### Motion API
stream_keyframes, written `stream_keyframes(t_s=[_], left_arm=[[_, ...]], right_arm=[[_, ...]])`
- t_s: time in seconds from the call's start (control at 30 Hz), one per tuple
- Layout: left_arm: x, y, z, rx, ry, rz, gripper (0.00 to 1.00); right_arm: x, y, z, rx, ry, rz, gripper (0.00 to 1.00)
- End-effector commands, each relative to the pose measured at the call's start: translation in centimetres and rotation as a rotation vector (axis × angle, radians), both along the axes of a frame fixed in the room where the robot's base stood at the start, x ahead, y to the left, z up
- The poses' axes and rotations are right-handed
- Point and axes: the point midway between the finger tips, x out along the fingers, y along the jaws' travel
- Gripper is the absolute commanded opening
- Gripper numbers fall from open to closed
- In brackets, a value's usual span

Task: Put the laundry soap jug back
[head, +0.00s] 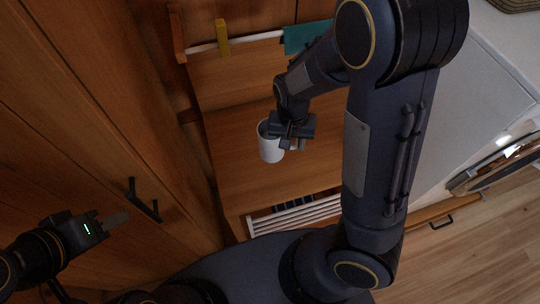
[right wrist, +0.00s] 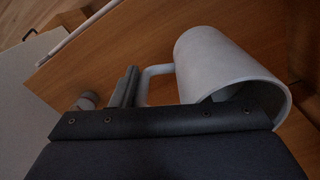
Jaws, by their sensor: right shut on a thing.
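The jug is a white, mug-shaped vessel (head: 271,148) with an open mouth and a side handle. In the right wrist view the jug (right wrist: 215,62) fills the upper right, its mouth facing the camera. My right gripper (head: 291,140) is shut on the jug's handle, above the wooden surface. Its fingers (right wrist: 127,88) meet the handle in the right wrist view. Whether the jug's base touches the wood cannot be told. My left gripper (head: 112,221) is at the lower left, away from the jug, near a dark door handle; its opening cannot be judged.
A wooden unit (head: 232,185) lies below the jug, with a white rod, yellow clip (head: 221,36) and teal cloth (head: 305,38) at its far end. White slats (head: 295,214) are at its near end. A dark handle (head: 145,201) juts from the left cabinet. A small grey object (right wrist: 88,100) is beside the fingers.

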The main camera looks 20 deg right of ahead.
Motion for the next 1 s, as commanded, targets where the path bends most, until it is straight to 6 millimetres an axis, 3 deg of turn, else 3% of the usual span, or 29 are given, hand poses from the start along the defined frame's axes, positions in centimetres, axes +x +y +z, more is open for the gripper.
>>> stream_keyframes(t_s=[0.4,0.6,0.77,1.0], left_arm=[[0.0,0.0,1.2,0.0,0.0,0.0,0.36],[0.0,0.0,1.4,0.0,0.0,0.0,0.36],[0.0,0.0,1.0,0.0,0.0,0.0,0.36],[0.0,0.0,-1.0,0.0,0.0,0.0,0.36]], right_arm=[[-9.5,0.3,2.1,0.013,-0.015,-0.561,0.01],[-12.4,0.6,2.1,0.026,-0.017,-0.733,0.01],[-12.6,0.5,1.6,0.027,-0.016,-0.789,0.01],[-8.0,-0.4,-0.8,0.023,-0.016,-0.8,0.01]])
